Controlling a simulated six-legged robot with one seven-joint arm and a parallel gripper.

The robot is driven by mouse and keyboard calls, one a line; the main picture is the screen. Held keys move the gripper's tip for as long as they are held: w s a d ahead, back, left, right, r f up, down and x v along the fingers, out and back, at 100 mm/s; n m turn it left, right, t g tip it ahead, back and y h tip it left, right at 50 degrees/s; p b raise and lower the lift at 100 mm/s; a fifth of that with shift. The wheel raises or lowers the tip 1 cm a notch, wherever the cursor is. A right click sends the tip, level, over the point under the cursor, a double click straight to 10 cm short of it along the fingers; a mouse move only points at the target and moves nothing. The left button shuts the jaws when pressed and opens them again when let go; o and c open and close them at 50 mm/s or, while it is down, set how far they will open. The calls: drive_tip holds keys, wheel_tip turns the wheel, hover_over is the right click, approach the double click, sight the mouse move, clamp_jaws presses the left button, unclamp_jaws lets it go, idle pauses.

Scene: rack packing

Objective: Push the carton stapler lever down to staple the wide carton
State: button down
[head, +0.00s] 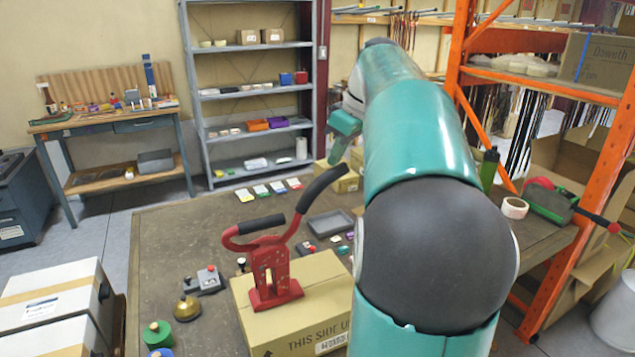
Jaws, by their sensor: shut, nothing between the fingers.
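The carton stapler (273,272) is red and stands upright on top of the wide carton (318,318). Its lever (318,189) has a black grip and points up to the right. A second red handle with a black grip (262,224) curves out to its left. The carton is brown with "THIS SIDE UP" printed on its front, and my arm hides its right part. My arm partly hides the gripper.
An orange rack (575,200) stands right. The table's left middle is clear.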

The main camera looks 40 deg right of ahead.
sight(336, 168)
drive_tip(key=shift+f, duration=1.65)
drive_tip(key=shift+r, duration=4.6)
